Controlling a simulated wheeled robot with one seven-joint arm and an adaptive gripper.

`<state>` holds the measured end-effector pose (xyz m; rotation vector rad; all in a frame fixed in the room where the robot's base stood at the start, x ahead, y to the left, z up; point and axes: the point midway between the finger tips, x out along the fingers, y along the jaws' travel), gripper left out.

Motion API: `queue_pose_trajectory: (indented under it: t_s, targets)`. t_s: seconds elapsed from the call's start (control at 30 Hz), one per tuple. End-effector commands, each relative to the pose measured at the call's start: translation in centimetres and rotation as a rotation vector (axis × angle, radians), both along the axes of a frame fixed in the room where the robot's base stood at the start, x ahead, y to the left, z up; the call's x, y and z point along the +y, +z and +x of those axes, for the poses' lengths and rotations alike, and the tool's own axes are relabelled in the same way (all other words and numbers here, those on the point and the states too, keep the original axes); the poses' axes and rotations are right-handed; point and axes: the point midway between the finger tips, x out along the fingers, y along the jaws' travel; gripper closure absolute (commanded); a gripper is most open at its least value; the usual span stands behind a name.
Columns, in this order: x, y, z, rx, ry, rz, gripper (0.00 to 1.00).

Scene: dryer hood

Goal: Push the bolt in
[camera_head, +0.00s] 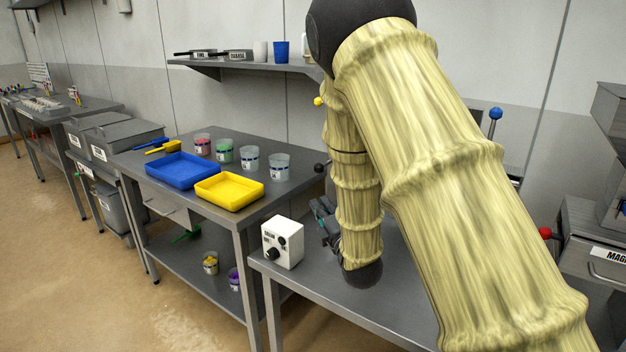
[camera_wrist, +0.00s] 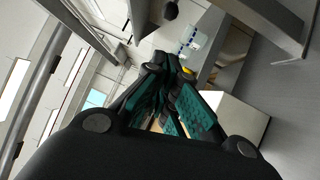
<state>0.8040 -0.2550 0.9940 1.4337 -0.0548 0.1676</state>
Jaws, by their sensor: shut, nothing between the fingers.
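I cannot make out the bolt for certain. A black ball knob (camera_head: 320,168) shows just left of my arm, above the table, and may be its handle; a dark round knob (camera_wrist: 170,10) also shows at the top of the wrist view. My gripper (camera_head: 322,218) is low over the near table, just right of the white control box, partly hidden by my arm. In the wrist view its teal-padded fingers (camera_wrist: 168,68) are shut with nothing between them. My arm hides what stands behind it.
The white control box (camera_head: 283,242) with black knobs sits on the near table (camera_head: 330,300). Left of it, another table holds a blue tray (camera_head: 183,170), a yellow tray (camera_head: 229,190) and several cups. Blue (camera_head: 495,113) and red (camera_head: 545,233) ball knobs stand right of my arm.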

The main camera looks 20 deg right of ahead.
Motion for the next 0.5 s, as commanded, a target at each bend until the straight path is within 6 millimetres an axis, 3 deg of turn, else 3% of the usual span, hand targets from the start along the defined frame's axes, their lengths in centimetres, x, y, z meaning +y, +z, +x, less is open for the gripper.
queue_pose_trajectory:
  t_s: [0.27,0.5]
  targets:
    - [0.1,0.1,0.8,0.002,0.0,0.002,1.0]
    - [0.3,0.7,4.3,0.001,-0.001,0.003,1.0]
